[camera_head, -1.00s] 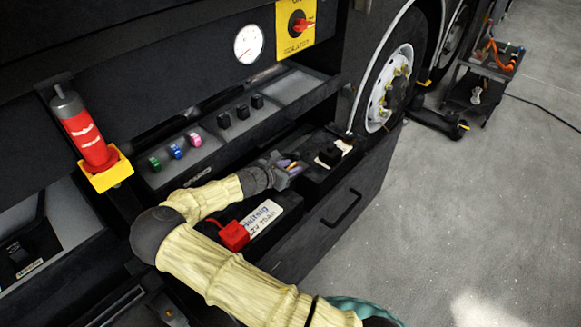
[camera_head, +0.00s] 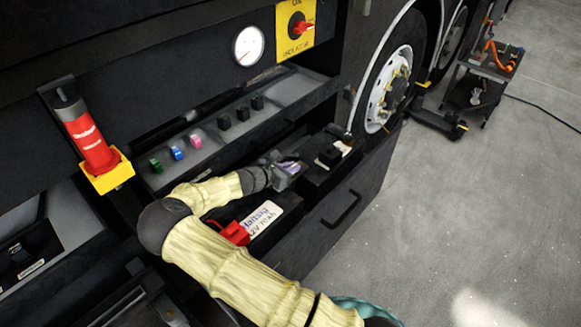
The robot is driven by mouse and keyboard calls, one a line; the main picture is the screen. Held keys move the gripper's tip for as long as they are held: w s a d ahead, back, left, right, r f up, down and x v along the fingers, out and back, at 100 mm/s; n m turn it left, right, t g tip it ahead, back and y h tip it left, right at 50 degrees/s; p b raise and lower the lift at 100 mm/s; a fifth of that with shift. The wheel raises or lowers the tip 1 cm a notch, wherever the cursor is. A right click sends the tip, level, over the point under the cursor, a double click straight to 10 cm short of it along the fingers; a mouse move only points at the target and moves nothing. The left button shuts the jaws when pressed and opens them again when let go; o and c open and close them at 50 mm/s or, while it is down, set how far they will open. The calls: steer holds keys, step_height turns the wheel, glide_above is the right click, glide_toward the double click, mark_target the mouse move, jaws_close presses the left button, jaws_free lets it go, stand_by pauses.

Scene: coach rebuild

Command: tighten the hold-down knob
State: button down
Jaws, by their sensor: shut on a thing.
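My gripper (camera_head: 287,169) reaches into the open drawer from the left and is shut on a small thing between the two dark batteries. That thing sits where the hold-down knob would be, but the fingers hide most of it and its shape is too small to tell. A purple-grey patch shows at the fingertips. The near battery (camera_head: 264,218) has a white label and a red terminal cover (camera_head: 235,232). The far battery (camera_head: 318,172) carries a black block (camera_head: 328,155) on top.
The drawer front with its black handle (camera_head: 341,209) bounds the space on the right. Above are a shelf with coloured knobs (camera_head: 176,152) and black knobs (camera_head: 242,112). A red canister (camera_head: 88,140) hangs at the left.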

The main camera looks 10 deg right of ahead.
steer(key=shift+s+a+f+m+g+h, duration=0.15)
steer(key=shift+m+g+h, duration=0.1)
steer(key=shift+m+g, duration=0.4)
steer(key=shift+w+d+f+m+g+h, duration=0.1)
steer(key=shift+m+g+h, duration=0.15)
steer(key=shift+m+g, duration=0.35)
steer(key=c, duration=1.5)
jaws_free()
steer(key=shift+a, duration=0.1)
steer(key=shift+r, duration=0.15)
steer(key=shift+n+t, duration=0.35)
